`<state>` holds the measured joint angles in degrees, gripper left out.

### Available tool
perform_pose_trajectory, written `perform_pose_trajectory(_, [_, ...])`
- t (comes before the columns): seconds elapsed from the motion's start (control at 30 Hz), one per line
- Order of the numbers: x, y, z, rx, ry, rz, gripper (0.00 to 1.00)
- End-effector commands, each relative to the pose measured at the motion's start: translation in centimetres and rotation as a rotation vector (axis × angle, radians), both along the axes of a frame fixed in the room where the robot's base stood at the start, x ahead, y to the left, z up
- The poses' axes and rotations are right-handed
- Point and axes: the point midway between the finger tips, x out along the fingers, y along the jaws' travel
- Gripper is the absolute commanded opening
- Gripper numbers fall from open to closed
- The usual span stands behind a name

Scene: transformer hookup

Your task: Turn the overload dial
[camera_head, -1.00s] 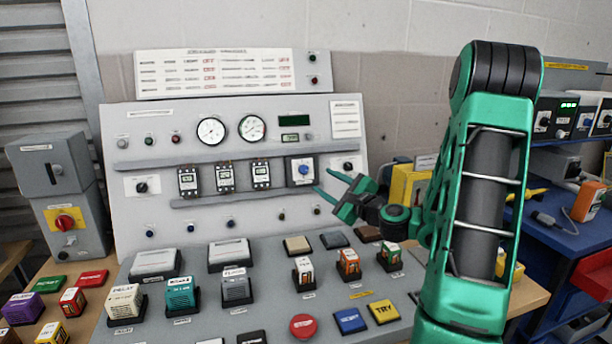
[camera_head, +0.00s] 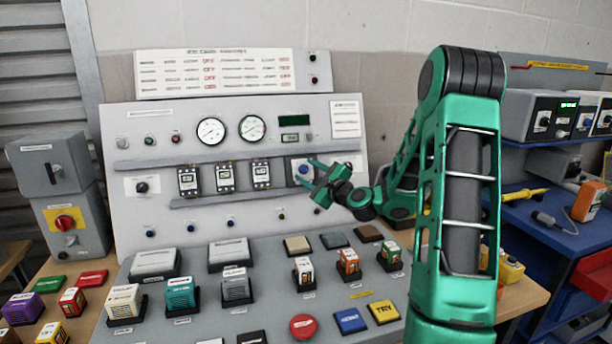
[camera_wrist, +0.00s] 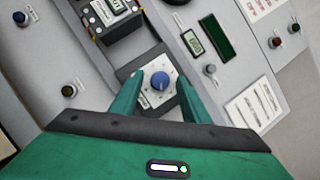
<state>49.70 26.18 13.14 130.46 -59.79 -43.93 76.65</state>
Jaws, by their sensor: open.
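The overload dial is a blue knob (camera_wrist: 159,81) on a white-faced square unit, mounted at the right end of the row of modules on the upright panel. In the head view the blue dial (camera_head: 303,170) shows just left of my gripper, partly covered by it. My gripper (camera_head: 312,180) is open and points at the panel. In the wrist view its two green fingers (camera_wrist: 158,92) stand on either side of the dial unit, with the blue knob between them. I cannot tell whether the fingers touch the unit.
Several breaker modules (camera_head: 224,177) sit left of the dial on the same rail. Gauges (camera_head: 252,128) and a green display (camera_head: 294,119) are above. The sloped console (camera_head: 262,262) below carries blocks, buttons and a red button (camera_head: 303,327). A blue bench (camera_head: 560,230) stands at right.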

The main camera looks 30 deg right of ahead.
Motion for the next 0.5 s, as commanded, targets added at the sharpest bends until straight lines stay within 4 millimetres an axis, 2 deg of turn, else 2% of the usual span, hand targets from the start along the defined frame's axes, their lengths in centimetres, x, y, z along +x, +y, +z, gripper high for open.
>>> perform_pose_trajectory(0.03, [-0.01,-0.01,-0.01,0.000,0.000,0.000,0.42])
perform_pose_trajectory(0.07, [-0.01,0.00,-0.01,0.000,0.000,0.000,0.37])
perform_pose_trajectory(0.2, [-0.02,0.00,-0.01,0.000,0.000,0.000,0.04])
perform_pose_trajectory(0.23, [-0.02,0.00,-0.01,0.000,0.000,0.000,0.02])
perform_pose_trajectory(0.5, [-0.03,-0.02,0.01,-0.017,0.005,0.006,0.02])
